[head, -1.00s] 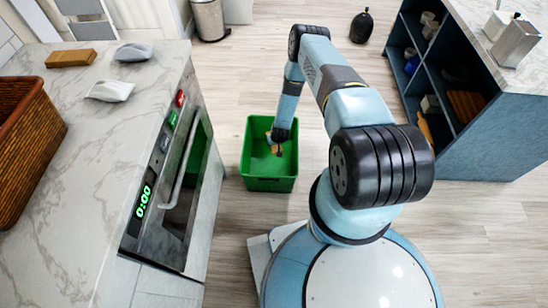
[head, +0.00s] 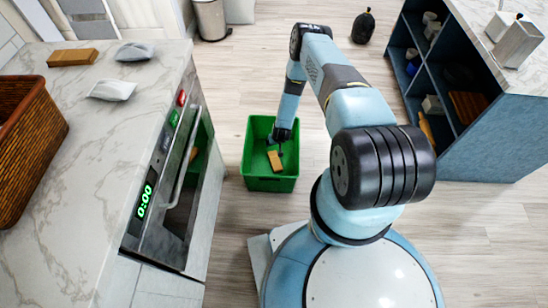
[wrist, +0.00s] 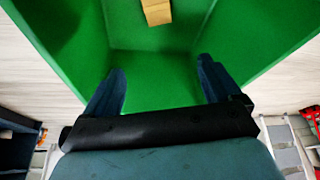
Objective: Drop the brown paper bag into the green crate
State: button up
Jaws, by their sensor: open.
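The green crate (head: 270,184) stands on the floor beside the counter, open at the top. The brown paper bag (head: 275,161) lies inside it on the crate's bottom. In the wrist view the bag (wrist: 157,12) shows at the top edge, partly cut off, beyond and apart from my fingertips. My gripper (head: 280,141) points down into the crate. In the wrist view my gripper (wrist: 162,68) has its two dark fingers spread wide with nothing between them but green crate (wrist: 70,38).
A marble counter (head: 80,190) with a wicker basket (head: 30,150), a brown block (head: 72,57) and two pale packets is at left. An oven with its handle faces the crate. Blue shelving (head: 490,140) is at right.

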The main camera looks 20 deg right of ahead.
jog(key=v, duration=1.3)
jog(key=shift+s, duration=0.1)
